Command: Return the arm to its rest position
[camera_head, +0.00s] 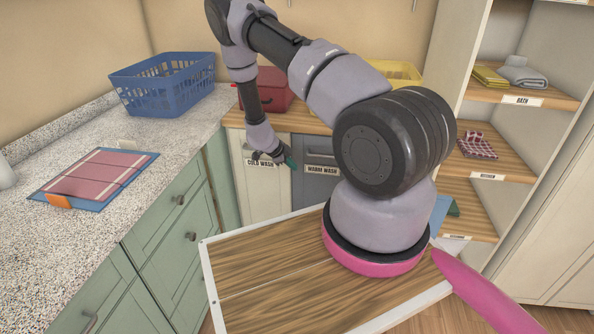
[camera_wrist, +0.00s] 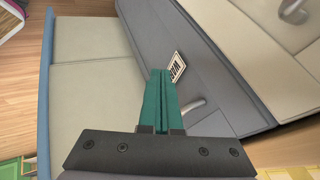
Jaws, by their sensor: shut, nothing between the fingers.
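My gripper (camera_head: 290,161) hangs low in front of the laundry fronts, its teal fingers close to the gap between the cold wash front (camera_head: 265,192) and the grey warm wash front (camera_head: 318,192). In the wrist view, the two teal fingers of my gripper (camera_wrist: 162,74) lie together with nothing between them. The grey front (camera_wrist: 185,25) with part of its label (camera_wrist: 177,66) shows beyond the fingertips there. My arm is stretched out from its base, bent over and reaching down at the back. I cannot tell whether the fingers touch the front.
A blue basket (camera_head: 165,92) and a folding board (camera_head: 97,178) are on the left counter (camera_head: 170,140). A red bin (camera_head: 266,84) and a yellow basket (camera_head: 401,72) stand behind my arm. Open shelves (camera_head: 483,187) with folded cloths are at the right.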

